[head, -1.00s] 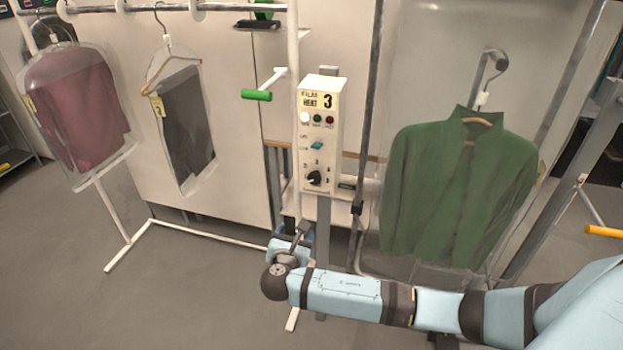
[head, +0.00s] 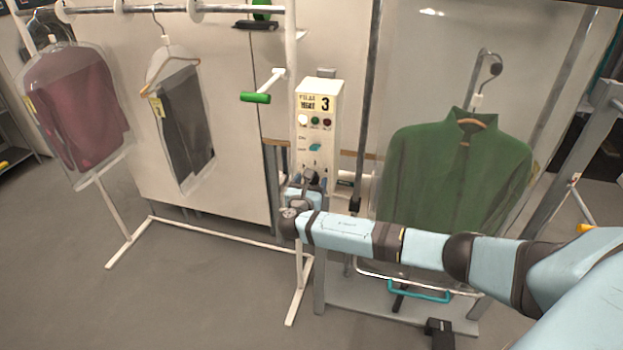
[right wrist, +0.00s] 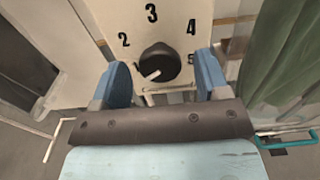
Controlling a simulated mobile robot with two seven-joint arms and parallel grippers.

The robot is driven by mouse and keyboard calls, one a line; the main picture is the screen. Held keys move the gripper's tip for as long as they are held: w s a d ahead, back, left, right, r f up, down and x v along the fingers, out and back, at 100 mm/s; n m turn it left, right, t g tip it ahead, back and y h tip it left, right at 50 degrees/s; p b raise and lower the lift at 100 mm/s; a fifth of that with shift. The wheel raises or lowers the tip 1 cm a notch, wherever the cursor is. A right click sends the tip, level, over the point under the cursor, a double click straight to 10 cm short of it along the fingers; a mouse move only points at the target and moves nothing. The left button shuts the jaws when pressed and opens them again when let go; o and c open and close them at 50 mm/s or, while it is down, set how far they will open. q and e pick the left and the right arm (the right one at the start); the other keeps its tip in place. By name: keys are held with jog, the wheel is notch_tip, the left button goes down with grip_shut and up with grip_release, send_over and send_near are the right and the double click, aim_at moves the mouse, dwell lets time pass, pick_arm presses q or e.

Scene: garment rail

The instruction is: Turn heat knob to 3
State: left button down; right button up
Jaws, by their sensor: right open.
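The heat knob (right wrist: 158,62) is a round black knob with a white pointer mark on its lower left side, away from the 3 at the top of the dial. The numbers 2, 3, 4 and 5 show around it. It sits on the white control box (head: 318,105), whose label reads FILM HEAT and 3. My right gripper (right wrist: 163,72) is open, with one blue finger on each side of the knob; I cannot tell whether they touch it. In the head view my right gripper (head: 309,182) covers the knob. My left gripper is out of view.
Above the knob are a teal switch (head: 315,147) and small lamps. A green-handled lever (head: 256,98) sticks out left of the box. Bagged garments hang at left, and a green jacket (head: 455,170) hangs at right. A teal bar (head: 418,294) lies low under my arm.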

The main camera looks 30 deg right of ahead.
jog(key=shift+w+d, duration=0.3)
jog(key=shift+d, duration=0.15)
jog(key=c, duration=0.9)
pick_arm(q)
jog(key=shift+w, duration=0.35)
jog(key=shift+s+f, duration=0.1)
pick_arm(e)
jog(key=shift+f, duration=0.1)
